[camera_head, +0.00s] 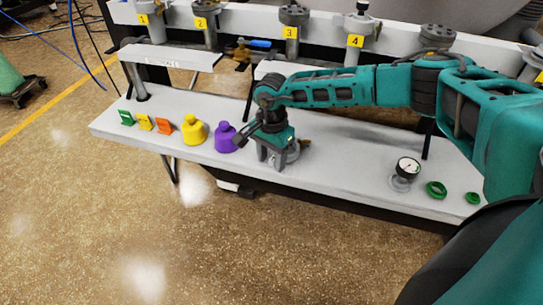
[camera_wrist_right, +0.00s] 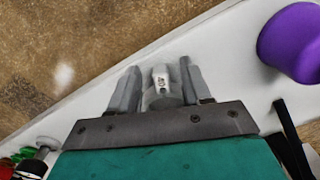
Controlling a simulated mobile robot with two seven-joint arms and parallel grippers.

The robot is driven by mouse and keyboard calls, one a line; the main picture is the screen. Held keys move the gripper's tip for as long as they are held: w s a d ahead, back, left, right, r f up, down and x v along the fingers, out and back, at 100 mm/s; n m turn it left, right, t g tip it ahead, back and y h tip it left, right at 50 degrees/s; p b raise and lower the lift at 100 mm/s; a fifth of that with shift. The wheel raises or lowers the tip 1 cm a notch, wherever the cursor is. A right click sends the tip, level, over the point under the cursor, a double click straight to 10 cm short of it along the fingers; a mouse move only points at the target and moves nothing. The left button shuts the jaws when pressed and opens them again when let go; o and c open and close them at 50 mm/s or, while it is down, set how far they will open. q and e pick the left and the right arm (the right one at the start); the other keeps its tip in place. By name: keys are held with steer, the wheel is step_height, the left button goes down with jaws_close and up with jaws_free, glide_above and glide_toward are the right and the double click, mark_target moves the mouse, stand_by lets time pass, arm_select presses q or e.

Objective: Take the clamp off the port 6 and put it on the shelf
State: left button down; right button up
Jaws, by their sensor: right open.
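My right gripper (camera_head: 272,160) is low over the white shelf (camera_head: 335,170), just right of the purple object. It is open, pointing down. A grey metal clamp (camera_wrist_right: 162,85) is between its two fingers in the right wrist view, with gaps seen beside it. In the head view part of the clamp (camera_head: 293,152) shows behind the fingers, at the shelf surface. Whether the fingers touch it I cannot tell. Numbered ports 1 to 4 stand along the back; a port labelled 6 cannot be made out. My left gripper is out of view.
Left on the shelf are small green, yellow and orange tags, a yellow flask-shaped object (camera_head: 194,132) and a purple one (camera_head: 225,138). Right are a gauge (camera_head: 405,172) and green rings (camera_head: 436,189). Shelf between gripper and gauge is clear. Ports and raised white panels line the back.

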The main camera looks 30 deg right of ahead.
step_height(320, 180, up, 13)
steer(key=p, duration=0.2)
stand_by(0.6)
